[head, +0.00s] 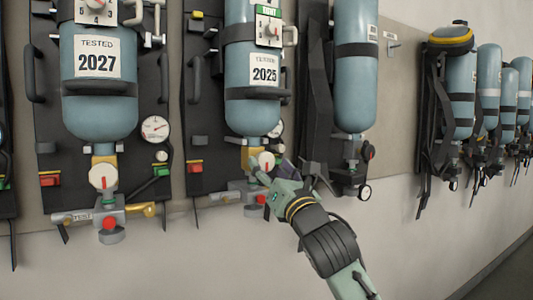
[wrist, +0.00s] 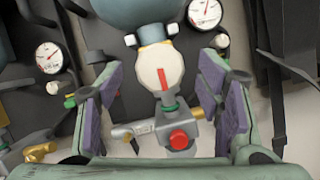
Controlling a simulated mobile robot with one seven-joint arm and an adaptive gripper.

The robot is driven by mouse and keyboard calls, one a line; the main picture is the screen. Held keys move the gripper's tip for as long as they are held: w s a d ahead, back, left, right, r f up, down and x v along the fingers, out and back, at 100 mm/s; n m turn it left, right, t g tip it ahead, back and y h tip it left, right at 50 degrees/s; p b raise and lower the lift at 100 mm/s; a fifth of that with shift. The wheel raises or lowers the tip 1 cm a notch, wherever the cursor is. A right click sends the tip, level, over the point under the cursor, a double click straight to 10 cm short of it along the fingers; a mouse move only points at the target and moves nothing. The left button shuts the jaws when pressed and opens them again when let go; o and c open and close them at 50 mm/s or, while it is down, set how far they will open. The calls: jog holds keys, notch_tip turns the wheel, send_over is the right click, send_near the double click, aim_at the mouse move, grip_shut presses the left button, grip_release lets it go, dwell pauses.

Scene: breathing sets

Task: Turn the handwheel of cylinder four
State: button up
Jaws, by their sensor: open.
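A round white handwheel (head: 266,160) with a red mark sits on the brass neck under the blue cylinder labelled 2025 (head: 252,98). The small number plate (head: 269,27) above that label is too small to read surely. In the wrist view the handwheel (wrist: 160,66) is at upper centre, its red mark near upright. My gripper (head: 270,168) is open just in front of the valve. In the wrist view its purple-padded fingers (wrist: 162,72) stand left and right of the handwheel, with gaps on both sides. Contact is not visible.
A valve block with a red button (wrist: 179,141) lies just below the handwheel. A gauge (wrist: 204,12) is close at upper right. The cylinder labelled 2027 (head: 99,80) hangs to the left, another cylinder (head: 355,65) to the right. Black straps (head: 318,90) hang near my wrist.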

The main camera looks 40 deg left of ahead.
aim_at(266, 163)
jog(key=shift+p+x, duration=0.45)
jog(key=shift+x, duration=1.2)
jog(key=c, duration=1.2)
jog(key=shift+o, duration=0.2)
jog(key=shift+m, duration=0.5)
